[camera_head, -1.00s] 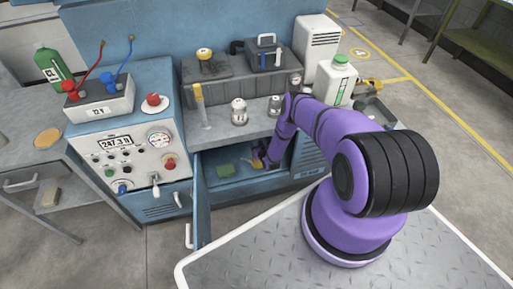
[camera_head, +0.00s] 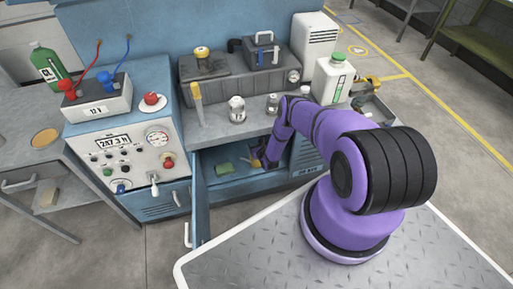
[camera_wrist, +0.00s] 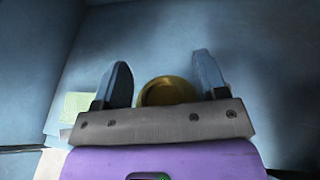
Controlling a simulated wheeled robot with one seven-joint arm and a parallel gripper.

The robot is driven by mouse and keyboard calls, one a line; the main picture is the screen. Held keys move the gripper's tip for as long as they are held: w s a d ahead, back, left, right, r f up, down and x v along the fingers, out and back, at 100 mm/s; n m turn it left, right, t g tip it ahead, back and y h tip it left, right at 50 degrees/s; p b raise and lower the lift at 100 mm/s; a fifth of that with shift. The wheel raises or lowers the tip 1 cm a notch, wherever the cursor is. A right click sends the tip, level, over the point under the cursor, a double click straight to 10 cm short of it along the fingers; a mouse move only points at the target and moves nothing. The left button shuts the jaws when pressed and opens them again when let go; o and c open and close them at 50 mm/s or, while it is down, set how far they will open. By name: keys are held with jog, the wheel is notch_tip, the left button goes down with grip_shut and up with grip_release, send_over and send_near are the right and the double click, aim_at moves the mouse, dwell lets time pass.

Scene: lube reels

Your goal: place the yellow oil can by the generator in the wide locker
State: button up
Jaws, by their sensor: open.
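The open locker (camera_head: 232,187) is a blue compartment under the bench, with its door (camera_head: 199,205) swung out at the left. My arm reaches into it, and my gripper (camera_head: 262,163) is low inside, mostly hidden behind the arm in the head view. In the wrist view my gripper (camera_wrist: 165,80) is open, with two dark fingers apart. A round yellow-brown thing (camera_wrist: 167,91), seemingly the yellow oil can, lies between the fingers, partly hidden by the gripper body. A gap shows on both sides of it. A small yellow part (camera_head: 256,153) shows beside my gripper in the head view.
Jars (camera_head: 237,110), a yellow-topped tube (camera_head: 198,105) and a white jug (camera_head: 332,80) stand on the bench above. A control panel (camera_head: 130,150) is at left.

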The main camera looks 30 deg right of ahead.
jog(key=v, duration=1.2)
jog(key=shift+r, duration=0.2)
